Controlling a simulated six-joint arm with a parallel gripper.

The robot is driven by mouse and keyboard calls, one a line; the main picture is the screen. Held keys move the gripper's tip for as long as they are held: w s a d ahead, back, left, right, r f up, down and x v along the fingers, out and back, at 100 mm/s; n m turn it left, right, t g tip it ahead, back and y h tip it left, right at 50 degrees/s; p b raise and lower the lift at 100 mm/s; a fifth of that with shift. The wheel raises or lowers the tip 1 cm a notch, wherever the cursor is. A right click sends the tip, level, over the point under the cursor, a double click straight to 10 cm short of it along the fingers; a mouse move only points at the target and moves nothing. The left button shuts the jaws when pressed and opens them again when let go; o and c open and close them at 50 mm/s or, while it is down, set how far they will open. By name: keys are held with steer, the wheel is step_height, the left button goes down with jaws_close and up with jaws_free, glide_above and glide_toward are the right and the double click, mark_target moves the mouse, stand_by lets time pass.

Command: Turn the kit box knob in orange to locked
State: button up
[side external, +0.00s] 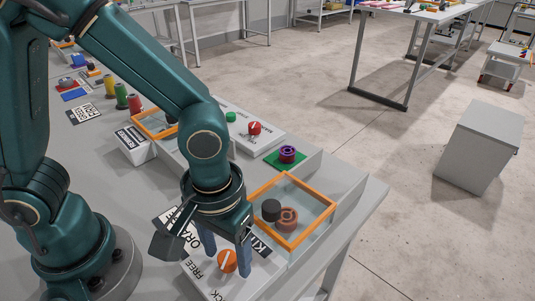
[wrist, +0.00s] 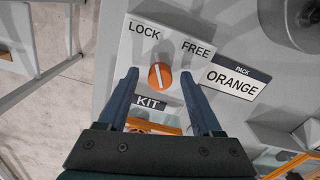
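The orange knob (wrist: 160,76) sits on a white panel (wrist: 140,58), with LOCK printed at its upper left and FREE at its upper right in the wrist view. A white line crosses the knob; I cannot tell which label it marks. My gripper (wrist: 159,74) is open, with one finger on each side of the knob and gaps visible between. In the side external view, my gripper (side external: 228,258) points down at the orange knob (side external: 227,266). The orange-framed kit box (side external: 318,222) has a clear top, with a dark and a brownish round piece showing inside.
A PACK ORANGE sign (wrist: 236,80) lies right of the panel. Behind the box stand a purple spool (side external: 287,154) on a green pad and a panel with a red knob (side external: 254,128). Another orange-framed box (side external: 143,118) is farther back. The table edge is close on the right.

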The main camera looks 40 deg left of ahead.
mark_target(227, 256)
steer(key=shift+r, duration=2.55)
steer(key=a+r+m+t, duration=0.2)
steer(key=a+r+t, duration=0.3)
steer(key=a, duration=0.6)
steer(key=shift+s+r+m+t, duration=0.3)
steer(key=shift+s+r+m, duration=0.1)
steer(key=shift+r, duration=0.6)
